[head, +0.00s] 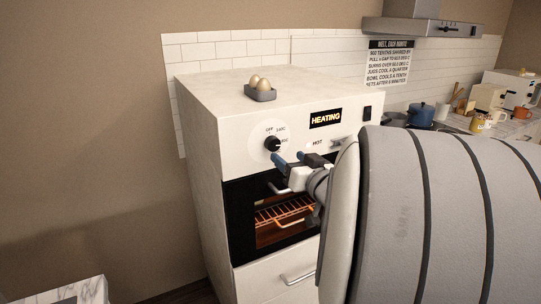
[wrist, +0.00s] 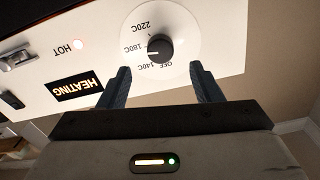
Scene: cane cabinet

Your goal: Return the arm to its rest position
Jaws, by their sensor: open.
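My gripper (head: 291,159) is in front of the oven's control panel, its two blue-grey fingers apart and nothing between them. In the wrist view my gripper (wrist: 160,72) points at the black dial (wrist: 160,48), which lies just beyond the fingertips; I cannot tell the exact gap. The dial (head: 272,143) also shows in the head view, and its mark points towards 180C. My forearm fills the right of the head view and hides part of the oven (head: 207,180).
The display (head: 326,118) reads HEATING and the HOT lamp (wrist: 78,44) is lit. Below, the oven rack (head: 284,211) glows orange. A grey holder with eggs (head: 260,89) stands on top. A blue pot (head: 421,115) and mugs are at right. The left side is open.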

